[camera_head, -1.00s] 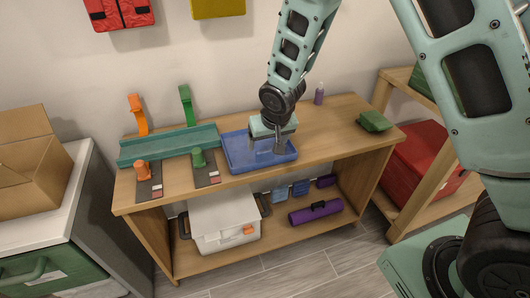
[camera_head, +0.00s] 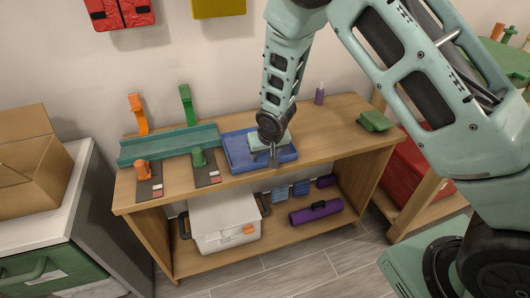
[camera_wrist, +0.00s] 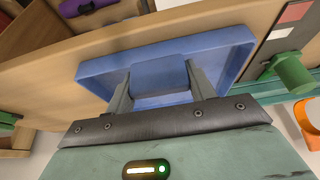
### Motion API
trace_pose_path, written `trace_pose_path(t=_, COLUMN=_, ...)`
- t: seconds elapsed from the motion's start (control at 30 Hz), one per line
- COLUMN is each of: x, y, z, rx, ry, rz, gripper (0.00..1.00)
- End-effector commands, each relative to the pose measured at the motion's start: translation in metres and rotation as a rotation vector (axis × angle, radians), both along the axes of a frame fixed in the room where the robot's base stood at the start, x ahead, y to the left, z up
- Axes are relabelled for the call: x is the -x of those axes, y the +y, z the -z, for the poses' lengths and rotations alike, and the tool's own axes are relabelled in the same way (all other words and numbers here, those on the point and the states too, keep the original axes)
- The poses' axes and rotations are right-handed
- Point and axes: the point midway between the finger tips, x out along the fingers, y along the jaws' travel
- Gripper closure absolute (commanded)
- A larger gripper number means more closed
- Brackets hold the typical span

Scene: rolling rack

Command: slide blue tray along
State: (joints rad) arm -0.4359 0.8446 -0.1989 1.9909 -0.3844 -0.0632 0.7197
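The blue tray (camera_head: 236,153) lies on the wooden bench top, right of the green rail, with its near edge close to the bench's front edge. In the wrist view its rim (camera_wrist: 98,70) surrounds a raised blue block (camera_wrist: 160,75), which looks like part of the tray, though I cannot be sure. My gripper (camera_head: 273,163) reaches down at the tray's right part. In the wrist view my gripper (camera_wrist: 160,88) has one finger on each side of the blue block. The fingertips look close to its sides; I cannot tell whether they press on it.
A teal-green rail (camera_head: 170,142) with orange and green brackets stands left of the tray. A green object (camera_head: 374,121) and purple bottle (camera_head: 319,93) stand to the right. Bare bench top lies between tray and green object. A white bin (camera_head: 224,224) sits below.

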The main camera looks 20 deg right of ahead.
Motion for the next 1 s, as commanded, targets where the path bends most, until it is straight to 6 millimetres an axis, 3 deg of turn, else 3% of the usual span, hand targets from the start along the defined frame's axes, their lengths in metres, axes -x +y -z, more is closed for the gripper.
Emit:
trace_pose_path(t=0.03, x=0.0, y=0.0, z=0.0, rx=0.0, ry=0.0, rz=0.0, gripper=0.62)
trace_pose_path(t=0.1, x=0.0, y=0.0, z=0.0, rx=0.0, ry=0.0, rz=0.0, gripper=0.74)
trace_pose_path(t=0.27, x=-0.001, y=-0.003, z=-0.001, rx=0.0, ry=0.0, rz=0.001, gripper=0.74)
trace_pose_path(t=1.0, x=-0.008, y=-0.059, z=-0.001, rx=0.0, ry=0.0, rz=0.002, gripper=0.74)
